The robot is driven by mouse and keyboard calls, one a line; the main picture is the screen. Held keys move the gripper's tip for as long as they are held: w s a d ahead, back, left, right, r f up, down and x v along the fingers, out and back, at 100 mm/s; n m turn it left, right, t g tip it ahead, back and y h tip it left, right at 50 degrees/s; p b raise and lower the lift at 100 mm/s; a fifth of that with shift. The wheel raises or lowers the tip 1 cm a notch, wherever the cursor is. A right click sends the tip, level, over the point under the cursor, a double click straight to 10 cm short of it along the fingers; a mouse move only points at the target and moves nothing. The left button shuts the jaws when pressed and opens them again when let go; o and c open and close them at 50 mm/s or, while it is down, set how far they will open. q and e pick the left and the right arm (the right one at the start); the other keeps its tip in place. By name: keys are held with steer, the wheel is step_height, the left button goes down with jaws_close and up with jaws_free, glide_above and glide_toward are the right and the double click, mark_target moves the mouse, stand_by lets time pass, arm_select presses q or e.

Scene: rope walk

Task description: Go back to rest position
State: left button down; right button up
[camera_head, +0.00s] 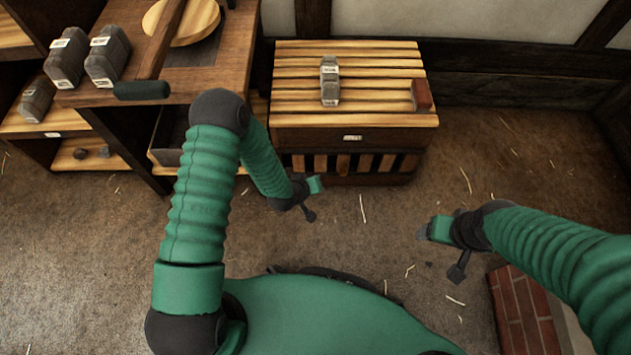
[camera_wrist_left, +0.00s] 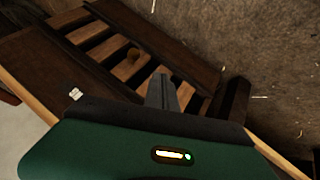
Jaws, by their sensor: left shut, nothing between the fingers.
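My left gripper (camera_head: 312,201) hangs in front of the slatted wooden crate bench, its fingers shut with nothing between them. Its shut fingers also show in the left wrist view (camera_wrist_left: 163,92), with the bench's slatted front behind them. My right gripper (camera_head: 424,233) is at the right, above the floor and apart from everything. Its fingertips are too small in the picture to tell whether they are open.
A wooden bench (camera_head: 290,85) stands at the back with a grey labelled block (camera_head: 330,82) and a reddish-brown block (camera_head: 421,95) on top. A shelf unit (camera_head: 230,75) with several grey blocks is at left. Bricks (camera_head: 522,310) lie at lower right. Straw-strewn floor between is clear.

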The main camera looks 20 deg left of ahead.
arm_select(q)
steer(key=s+a+r+m+g+y+p, duration=0.1)
steer(key=s+a+r+m, duration=0.1)
steer(key=r, duration=0.5)
steer(key=s+a+r+m+g, duration=0.1)
steer(key=s+r+m, duration=0.1)
steer(key=r, duration=0.5)
steer(key=s+a+r+m+g+y+p, duration=0.1)
steer(key=s+a+r+m+g, duration=0.15)
steer(key=s+r, duration=1.05)
step_height(320, 180, up, 37)
steer(key=p, duration=3.8)
steer(key=shift+s+r+n, duration=0.2)
steer(key=shift+n, duration=0.15)
arm_select(e)
steer(key=w+v, duration=0.3)
steer(key=v, duration=1)
steer(key=w+r+v, duration=0.1)
steer(key=w+v, duration=0.2)
steer(key=v, duration=1)
steer(key=w+r+v, duration=0.1)
steer(key=w+v, duration=0.1)
steer(key=v, duration=1.1)
steer(key=shift+w+d, duration=0.25)
steer(key=shift+w, duration=0.15)
arm_select(q)
steer(key=shift+a+g, duration=0.1)
steer(key=shift+g, duration=0.15)
arm_select(e)
steer(key=shift+r, duration=0.1)
